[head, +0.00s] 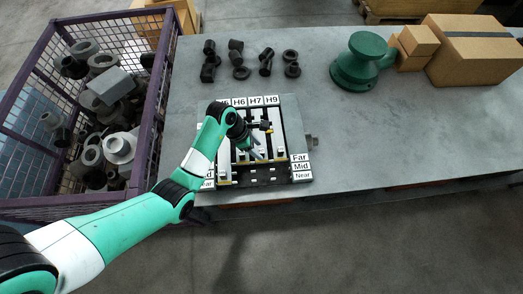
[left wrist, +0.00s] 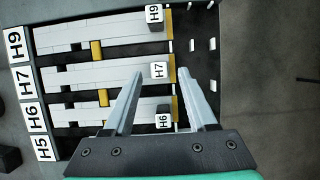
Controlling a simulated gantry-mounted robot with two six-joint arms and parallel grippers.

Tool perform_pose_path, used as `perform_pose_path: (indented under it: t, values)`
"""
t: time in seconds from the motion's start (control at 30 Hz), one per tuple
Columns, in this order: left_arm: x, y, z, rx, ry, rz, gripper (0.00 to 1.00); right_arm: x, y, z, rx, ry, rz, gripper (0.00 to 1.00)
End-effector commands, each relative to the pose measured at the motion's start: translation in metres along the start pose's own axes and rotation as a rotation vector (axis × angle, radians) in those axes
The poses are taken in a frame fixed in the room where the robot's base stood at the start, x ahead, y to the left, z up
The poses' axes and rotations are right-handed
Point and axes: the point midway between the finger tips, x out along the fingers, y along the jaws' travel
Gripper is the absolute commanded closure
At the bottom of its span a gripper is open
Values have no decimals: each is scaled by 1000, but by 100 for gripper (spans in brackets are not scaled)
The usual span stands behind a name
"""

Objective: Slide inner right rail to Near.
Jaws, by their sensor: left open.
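The slide board (head: 262,181) lies on the table with light grey rails under labels H5, H6, H7 and H9. My left gripper (head: 256,152) is open. In the left wrist view its fingertips (left wrist: 160,74) appear on either side of the H7 block; I cannot tell whether they touch it. My right gripper is not in view.
A purple mesh crate (head: 157,112) of metal parts stands at the left. Several dark fittings (head: 240,73), a green flanged part (head: 356,64) and cardboard boxes (head: 475,50) stand behind the board. The table right of the board is clear.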

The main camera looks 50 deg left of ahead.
Motion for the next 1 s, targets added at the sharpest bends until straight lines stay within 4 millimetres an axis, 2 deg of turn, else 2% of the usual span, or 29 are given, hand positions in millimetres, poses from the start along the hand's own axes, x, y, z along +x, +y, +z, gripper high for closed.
perform_pose_path:
  t: [0.03,0.2,0.53,0.83,0.87,1.0]
  values:
    - [13,-1,-1,1,2,-2,43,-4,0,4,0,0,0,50]
    - [35,0,0,2,0,1,43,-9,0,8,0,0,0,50]
    - [39,0,0,1,-1,2,43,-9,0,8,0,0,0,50]
    - [39,0,0,1,-1,2,96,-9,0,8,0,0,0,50]
    - [39,0,0,1,-1,2,100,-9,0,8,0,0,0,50]
    - [39,0,0,1,-1,2,100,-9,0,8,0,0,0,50]
